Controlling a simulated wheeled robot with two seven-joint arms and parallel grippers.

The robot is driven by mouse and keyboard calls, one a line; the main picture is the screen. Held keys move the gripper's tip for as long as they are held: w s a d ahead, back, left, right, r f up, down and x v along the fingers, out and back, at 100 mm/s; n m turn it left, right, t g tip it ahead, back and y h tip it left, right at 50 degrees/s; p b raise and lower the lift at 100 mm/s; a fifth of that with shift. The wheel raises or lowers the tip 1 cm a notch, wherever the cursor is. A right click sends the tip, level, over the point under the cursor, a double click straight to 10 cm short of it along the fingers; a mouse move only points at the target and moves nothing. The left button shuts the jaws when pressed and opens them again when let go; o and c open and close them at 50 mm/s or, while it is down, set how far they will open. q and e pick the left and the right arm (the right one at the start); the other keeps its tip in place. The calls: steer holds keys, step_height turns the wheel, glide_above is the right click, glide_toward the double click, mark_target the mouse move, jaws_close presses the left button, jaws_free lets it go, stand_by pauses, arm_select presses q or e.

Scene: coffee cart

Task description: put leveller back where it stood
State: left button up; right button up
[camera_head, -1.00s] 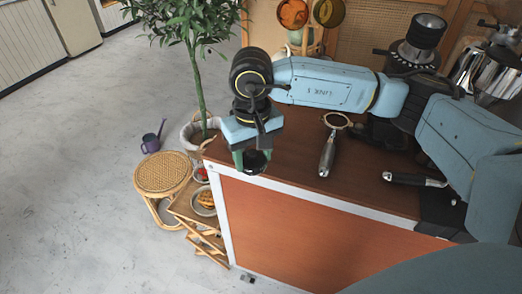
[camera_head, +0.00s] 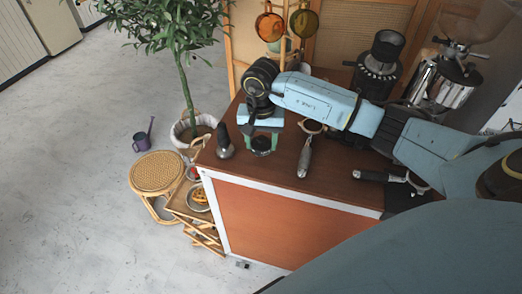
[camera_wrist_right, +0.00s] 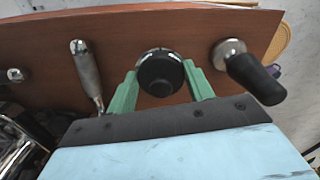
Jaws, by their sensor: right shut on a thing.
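The leveller (camera_head: 262,152) is a round black puck held between the green fingers of my right gripper (camera_head: 262,142), above or at the counter's left end. In the right wrist view the leveller (camera_wrist_right: 160,73) sits between the fingertips of my right gripper (camera_wrist_right: 161,82), which are closed against its sides. I cannot tell whether its underside touches the wood. My left gripper is not in view.
A dark-handled tamper (camera_head: 224,143) stands left of the held leveller, near the edge of the brown counter (camera_head: 340,185). A portafilter (camera_head: 304,157) lies to the right. Another portafilter (camera_head: 375,176) and a grinder (camera_head: 380,65) are farther right.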

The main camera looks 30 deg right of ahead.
mark_target(261, 152)
steer(key=shift+w+f, duration=0.1)
steer(key=shift+f, duration=2.2)
steer(key=shift+f, duration=0.15)
steer(key=o, duration=1.1)
step_height(261, 152, up, 12)
steer(key=shift+r, duration=0.15)
